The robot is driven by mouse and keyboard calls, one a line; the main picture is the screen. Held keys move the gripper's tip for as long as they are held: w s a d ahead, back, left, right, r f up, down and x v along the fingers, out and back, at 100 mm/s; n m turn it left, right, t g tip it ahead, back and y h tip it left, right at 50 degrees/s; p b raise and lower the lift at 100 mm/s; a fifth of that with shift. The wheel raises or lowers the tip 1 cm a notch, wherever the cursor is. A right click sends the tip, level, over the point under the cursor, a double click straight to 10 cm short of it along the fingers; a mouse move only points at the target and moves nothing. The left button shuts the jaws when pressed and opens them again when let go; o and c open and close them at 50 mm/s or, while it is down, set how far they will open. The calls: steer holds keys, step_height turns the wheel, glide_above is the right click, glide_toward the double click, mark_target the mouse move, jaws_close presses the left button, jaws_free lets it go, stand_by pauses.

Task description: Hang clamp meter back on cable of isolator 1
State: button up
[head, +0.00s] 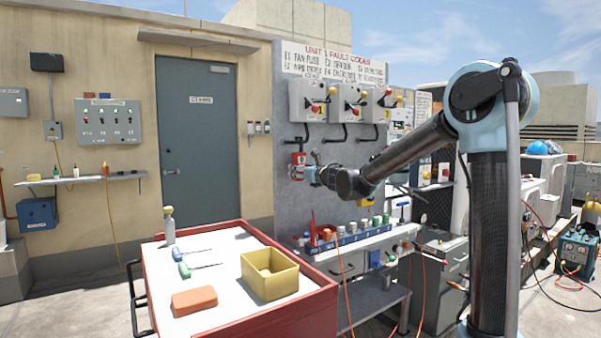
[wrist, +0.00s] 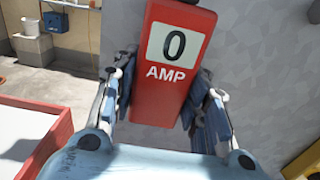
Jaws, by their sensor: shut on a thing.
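The clamp meter (wrist: 176,60) is red, with a white display reading 0 and the word AMP. In the wrist view it stands between the two fingers of my gripper (wrist: 165,88), which is shut on it. In the head view the clamp meter (head: 298,159) is small, in front of the grey panel, with my gripper (head: 308,173) at its right. Three grey isolator boxes hang above; the leftmost (head: 301,92) has a black cable (head: 297,139) bending below it, just above the meter. The meter's jaw is out of the wrist view, so I cannot tell whether it touches the cable.
A shelf (head: 352,243) with several small items runs below the panel. A red-rimmed cart (head: 228,316) holds a yellow bin (head: 270,272), an orange block (head: 194,300), tools and a bottle (head: 169,225). A closed door (head: 199,140) is at the left.

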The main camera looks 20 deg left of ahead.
stand_by(0.3)
steer(key=o, duration=1.4)
steer(key=shift+d, duration=0.1)
